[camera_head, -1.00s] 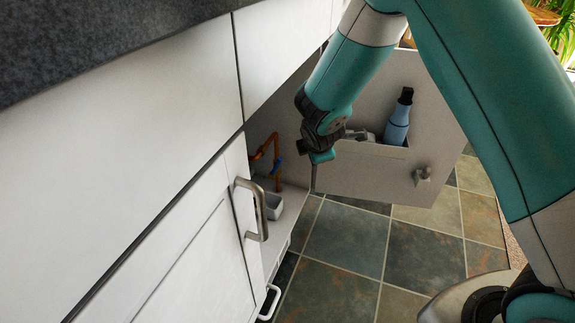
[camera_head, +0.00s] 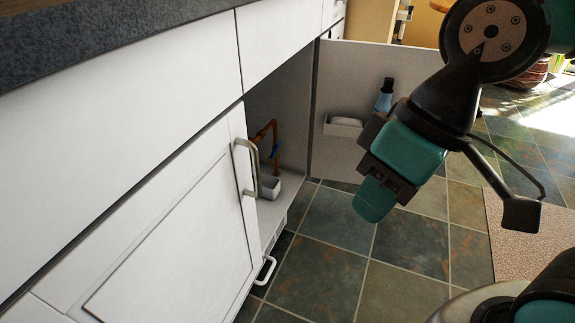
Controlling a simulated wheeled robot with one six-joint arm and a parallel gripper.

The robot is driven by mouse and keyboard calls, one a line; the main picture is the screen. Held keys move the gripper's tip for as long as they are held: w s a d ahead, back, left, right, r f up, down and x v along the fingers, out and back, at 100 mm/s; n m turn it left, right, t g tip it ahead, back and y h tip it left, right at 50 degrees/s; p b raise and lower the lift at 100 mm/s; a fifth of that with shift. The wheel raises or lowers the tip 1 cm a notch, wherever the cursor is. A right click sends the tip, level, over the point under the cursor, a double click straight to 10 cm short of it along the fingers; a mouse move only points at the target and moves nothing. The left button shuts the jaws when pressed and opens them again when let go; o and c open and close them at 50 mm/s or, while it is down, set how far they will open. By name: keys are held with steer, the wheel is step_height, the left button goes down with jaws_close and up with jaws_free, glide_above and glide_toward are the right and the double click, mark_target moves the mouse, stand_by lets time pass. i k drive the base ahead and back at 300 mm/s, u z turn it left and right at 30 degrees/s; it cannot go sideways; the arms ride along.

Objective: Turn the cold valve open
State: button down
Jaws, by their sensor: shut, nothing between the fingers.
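Copper pipes (camera_head: 266,132) run up inside the open cabinet under the counter. A small blue valve handle (camera_head: 275,149) sits on the pipe, seen small, and its exact angle cannot be told. My gripper (camera_head: 373,203) is outside the cabinet, to the right of the valve and in front of the open door. It points down and to the left, is shut, and is clear of the valve and pipes.
The open cabinet door (camera_head: 350,85) carries a bin (camera_head: 342,128) and a blue bottle (camera_head: 384,98). A small white container (camera_head: 267,188) stands below the pipes. The tiled floor (camera_head: 318,275) is clear.

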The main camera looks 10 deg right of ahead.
mark_target(271, 159)
steer(key=z, duration=1.9)
steer(key=i, duration=1)
steer(key=u, duration=3.05)
